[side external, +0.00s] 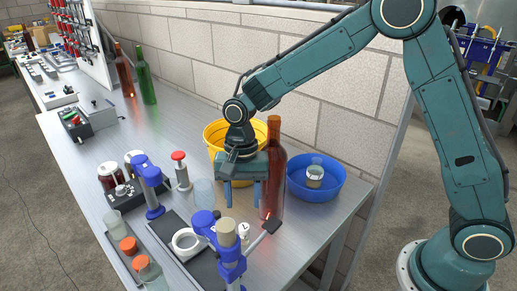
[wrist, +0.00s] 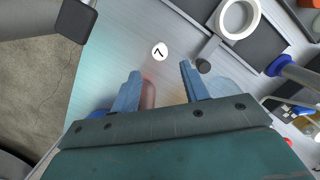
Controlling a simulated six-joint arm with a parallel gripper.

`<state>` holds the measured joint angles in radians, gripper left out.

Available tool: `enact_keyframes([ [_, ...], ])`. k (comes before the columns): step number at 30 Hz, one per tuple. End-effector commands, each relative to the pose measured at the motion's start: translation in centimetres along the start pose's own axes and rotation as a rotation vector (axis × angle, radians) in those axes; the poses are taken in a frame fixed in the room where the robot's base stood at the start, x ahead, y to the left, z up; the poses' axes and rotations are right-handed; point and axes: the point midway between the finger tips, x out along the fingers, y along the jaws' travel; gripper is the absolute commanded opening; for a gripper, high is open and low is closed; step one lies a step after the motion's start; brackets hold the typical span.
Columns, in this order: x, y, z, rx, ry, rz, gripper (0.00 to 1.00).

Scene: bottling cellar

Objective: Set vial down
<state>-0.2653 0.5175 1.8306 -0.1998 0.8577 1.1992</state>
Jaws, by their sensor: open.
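My gripper (side external: 242,202) hangs above the bench with its fingers pointing down, open. In the wrist view its two blue fingers (wrist: 160,76) stand apart with no vial visible between them. A small clear vial-like jar with a pale label (side external: 315,177) is upright in the blue bowl (side external: 331,189), right of the gripper. Another clear glass vessel (side external: 203,192) stands left of the gripper. I cannot tell which of these is the task's vial. A tall brown bottle (side external: 272,180) stands close beside the gripper on its right; whether they touch is unclear.
A yellow bucket (side external: 214,135) is behind the gripper. A blue stand with a lever (side external: 230,252) rises in front. A dark tray (side external: 168,234) and a white ring (side external: 186,242) are at front left.

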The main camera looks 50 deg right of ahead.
Motion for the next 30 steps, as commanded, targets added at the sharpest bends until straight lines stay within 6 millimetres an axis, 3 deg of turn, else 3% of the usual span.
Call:
enact_keyframes([
  [6,-1.4,0.0,0.0,0.0,0.0,0.0,0.45],
  [25,-1.6,0.1,0.0,-0.002,0.001,-0.001,0.45],
  [30,-2.7,0.7,0.0,-0.023,0.013,-0.015,0.45],
])
